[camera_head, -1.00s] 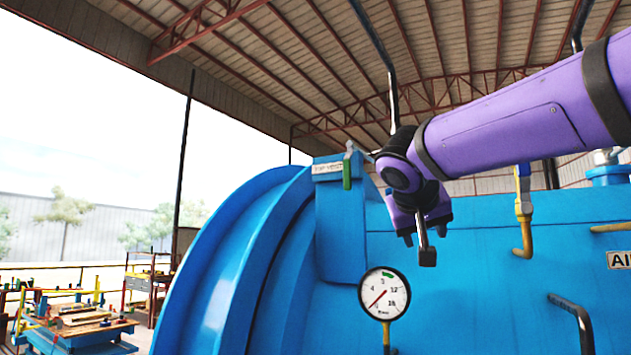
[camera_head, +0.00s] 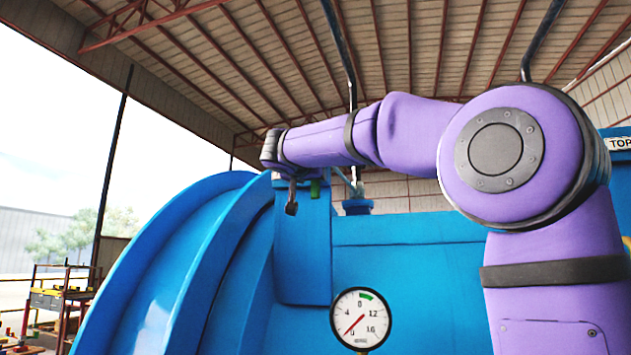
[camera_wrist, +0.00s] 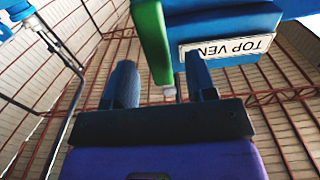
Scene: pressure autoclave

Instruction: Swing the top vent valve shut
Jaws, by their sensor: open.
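The top vent valve's green handle (camera_head: 315,188) shows as a small piece below my forearm in the head view, mostly hidden by my arm. In the wrist view the green handle (camera_wrist: 152,40) is a long bar beside a white label (camera_wrist: 228,46) reading "TOP VEN". My gripper (camera_wrist: 161,72) is open and empty, its two dark fingers apart. The handle's lower end appears between the fingertips in that view; I cannot tell its depth or whether it touches. In the head view my gripper (camera_head: 292,198) hangs in front of the blue box's upper part, just left of the handle.
The large blue autoclave (camera_head: 400,270) fills the lower middle, with a round flange at left. A pressure gauge (camera_head: 360,319) sits below my arm. A vertical pipe (camera_head: 355,120) rises behind my forearm. A cart with shelves (camera_head: 62,300) stands at far left.

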